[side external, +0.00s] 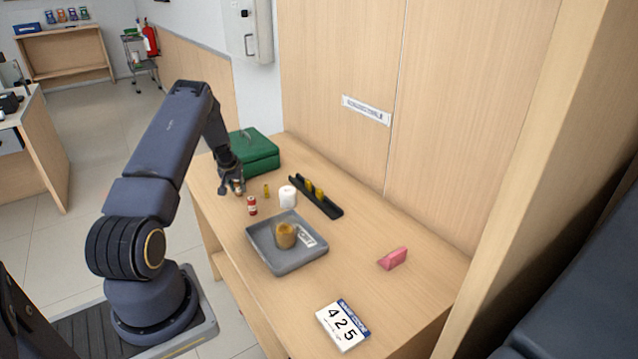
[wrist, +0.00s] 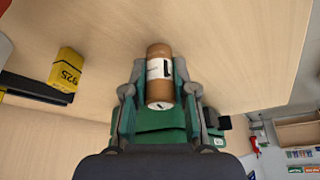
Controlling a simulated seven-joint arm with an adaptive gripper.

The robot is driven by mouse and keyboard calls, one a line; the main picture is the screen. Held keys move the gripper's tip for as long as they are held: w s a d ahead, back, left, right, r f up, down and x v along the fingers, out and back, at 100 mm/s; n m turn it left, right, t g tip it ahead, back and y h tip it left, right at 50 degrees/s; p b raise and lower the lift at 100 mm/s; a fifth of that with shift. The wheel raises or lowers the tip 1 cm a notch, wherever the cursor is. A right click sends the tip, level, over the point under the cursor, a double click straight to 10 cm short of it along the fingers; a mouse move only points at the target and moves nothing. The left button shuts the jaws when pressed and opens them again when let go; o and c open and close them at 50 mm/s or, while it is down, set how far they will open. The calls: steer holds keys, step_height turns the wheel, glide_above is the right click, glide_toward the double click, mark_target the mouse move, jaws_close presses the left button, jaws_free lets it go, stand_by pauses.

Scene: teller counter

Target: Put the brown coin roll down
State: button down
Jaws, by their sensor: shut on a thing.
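My gripper (side external: 231,187) is at the far left end of the wooden counter (side external: 365,282), beside the green box (side external: 260,157). In the wrist view, my gripper (wrist: 160,78) is shut on the brown coin roll (wrist: 158,52), with a finger on each side. The roll is a brown cylinder with a white label band, and one end stands out past the fingertips. In the side view the roll is mostly hidden by the fingers. I cannot tell whether it touches the counter.
A small yellow roll (side external: 266,191), a red-and-white roll (side external: 252,206) and a white cylinder (side external: 287,197) stand nearby. A black rack (side external: 327,208) holds yellow rolls. A grey tray (side external: 270,262), pink block (side external: 393,258) and number card (side external: 343,326) lie further right.

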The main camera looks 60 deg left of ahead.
steer(key=c, duration=0.9)
jaws_free()
steer(key=shift+f, duration=0.1)
